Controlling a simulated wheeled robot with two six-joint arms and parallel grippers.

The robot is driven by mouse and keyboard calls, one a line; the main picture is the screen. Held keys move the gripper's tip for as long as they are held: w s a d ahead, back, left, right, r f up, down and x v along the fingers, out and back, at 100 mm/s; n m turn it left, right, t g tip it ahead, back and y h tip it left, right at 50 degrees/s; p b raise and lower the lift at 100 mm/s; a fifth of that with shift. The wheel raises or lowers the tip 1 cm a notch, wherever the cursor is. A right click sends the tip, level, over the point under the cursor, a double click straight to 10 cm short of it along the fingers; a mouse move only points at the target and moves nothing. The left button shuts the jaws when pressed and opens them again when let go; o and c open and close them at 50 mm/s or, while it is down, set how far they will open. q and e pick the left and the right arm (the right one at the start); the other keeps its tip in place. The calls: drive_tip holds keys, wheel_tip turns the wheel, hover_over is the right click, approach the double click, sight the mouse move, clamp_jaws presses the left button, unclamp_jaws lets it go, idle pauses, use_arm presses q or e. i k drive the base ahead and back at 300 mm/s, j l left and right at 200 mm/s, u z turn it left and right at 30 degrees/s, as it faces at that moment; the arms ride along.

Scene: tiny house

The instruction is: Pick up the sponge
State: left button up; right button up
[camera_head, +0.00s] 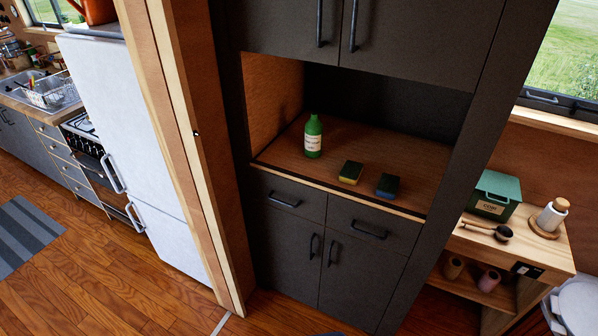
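Two sponges lie on the wooden shelf (400,150) of a dark cabinet niche. One sponge (351,173) is yellow with a dark top and lies near the front middle of the shelf. The other sponge (387,186) is blue with a dark top and lies to its right, close to the front edge. They are apart from each other. Neither of my grippers shows in the head view.
A green bottle (313,136) stands on the shelf left of the sponges. Dark drawers and doors (345,250) lie below, and upper cupboard doors (415,40) hang above. A wooden post (185,130) and white fridge (135,140) stand left. A low wooden bench (545,250) stands right.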

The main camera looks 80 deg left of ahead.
sight(350, 173)
drive_tip(key=u, duration=1.95)
